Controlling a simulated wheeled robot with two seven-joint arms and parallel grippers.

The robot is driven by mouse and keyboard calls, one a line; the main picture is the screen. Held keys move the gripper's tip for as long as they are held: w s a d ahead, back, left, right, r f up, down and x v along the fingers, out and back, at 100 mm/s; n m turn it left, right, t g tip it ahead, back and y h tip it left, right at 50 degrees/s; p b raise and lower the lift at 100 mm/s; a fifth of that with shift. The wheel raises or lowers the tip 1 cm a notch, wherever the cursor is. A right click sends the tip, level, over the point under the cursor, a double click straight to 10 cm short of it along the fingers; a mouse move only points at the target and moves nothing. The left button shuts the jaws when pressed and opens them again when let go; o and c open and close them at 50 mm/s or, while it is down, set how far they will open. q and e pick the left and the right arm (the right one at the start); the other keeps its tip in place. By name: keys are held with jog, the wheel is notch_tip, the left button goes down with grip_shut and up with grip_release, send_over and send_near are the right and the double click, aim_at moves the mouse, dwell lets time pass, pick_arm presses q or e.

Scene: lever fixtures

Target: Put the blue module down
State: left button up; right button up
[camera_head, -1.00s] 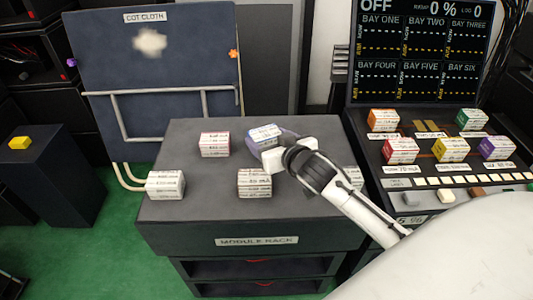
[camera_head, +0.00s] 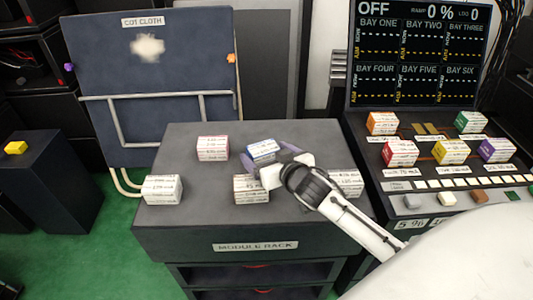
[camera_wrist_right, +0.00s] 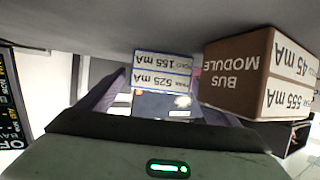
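The blue module (camera_head: 264,151) sits upright on top of the module rack (camera_head: 180,235), near its back middle. My right gripper (camera_head: 279,161) is low over the rack, just to the front right of the blue module. In the right wrist view, its two fingers (camera_wrist_right: 160,95) are spread, and the blue module (camera_wrist_right: 162,72) shows just ahead, about between the fingertips, with narrow gaps on both sides. My right gripper looks open and empty. My left gripper is not in view.
On the rack are a red module (camera_head: 212,148), a front left module (camera_head: 162,189), a brown bus module (camera_head: 251,188) close beside my gripper and a module (camera_head: 346,182) partly behind my arm. A panel with several coloured modules (camera_head: 400,152) stands at right.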

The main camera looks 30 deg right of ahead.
jog(key=shift+r, duration=0.15)
jog(key=shift+s+a+r, duration=0.1)
jog(key=shift+s+r, duration=0.05)
jog(key=shift+s, duration=0.2)
jog(key=p+v, duration=0.2)
jog(key=v, duration=0.9)
jog(key=shift+s, duration=0.15)
